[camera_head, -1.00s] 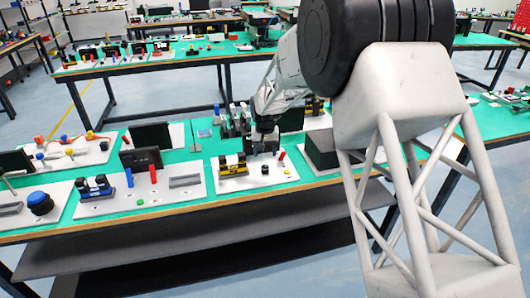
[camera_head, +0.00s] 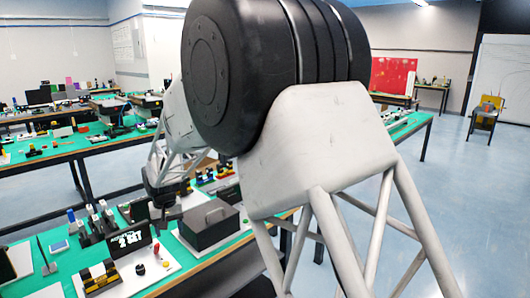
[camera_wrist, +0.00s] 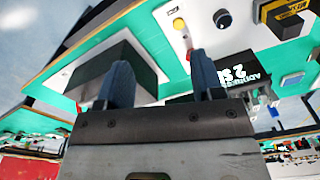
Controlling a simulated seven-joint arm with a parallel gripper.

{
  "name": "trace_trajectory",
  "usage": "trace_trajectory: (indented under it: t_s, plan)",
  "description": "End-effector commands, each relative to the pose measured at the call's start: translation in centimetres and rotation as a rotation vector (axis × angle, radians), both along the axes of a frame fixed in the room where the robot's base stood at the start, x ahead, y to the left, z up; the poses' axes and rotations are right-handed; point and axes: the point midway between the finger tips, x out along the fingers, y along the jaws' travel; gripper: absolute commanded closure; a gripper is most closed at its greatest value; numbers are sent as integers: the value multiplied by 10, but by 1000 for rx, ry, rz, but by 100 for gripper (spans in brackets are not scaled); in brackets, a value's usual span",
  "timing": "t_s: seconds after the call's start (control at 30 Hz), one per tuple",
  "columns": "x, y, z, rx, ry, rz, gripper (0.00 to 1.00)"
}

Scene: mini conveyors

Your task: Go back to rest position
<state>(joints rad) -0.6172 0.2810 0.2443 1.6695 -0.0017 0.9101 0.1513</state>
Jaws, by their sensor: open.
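My gripper (camera_head: 166,212) hangs over the green-topped table in the head view, beside the dark box and behind the white board. In the wrist view my gripper (camera_wrist: 163,80) has its two blue-grey fingers well apart, with nothing held between them. My pale lattice arm and its black joint fill the middle of the head view and hide part of the table.
A dark box with a handle (camera_head: 208,228) stands right of a yellow-and-black mini conveyor (camera_head: 100,276) and a black sign (camera_head: 128,240). The box also shows in the wrist view (camera_wrist: 92,68). Open floor (camera_head: 450,200) lies to the right.

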Motion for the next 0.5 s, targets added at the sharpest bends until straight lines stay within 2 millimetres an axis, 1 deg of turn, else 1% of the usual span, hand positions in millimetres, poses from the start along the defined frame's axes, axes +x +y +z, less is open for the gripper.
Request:
trace_trajectory:
  t_s: [0.03,0.1,0.27,0.3,0.5]
  plan:
    - [-2,-17,12,4,-6,-12,39]
    - [-5,-39,25,7,-11,-28,39]
    - [-17,-88,52,13,-23,-62,39]
    - [-21,-101,58,14,-25,-71,39]
    - [-43,-159,87,22,-42,-113,39]
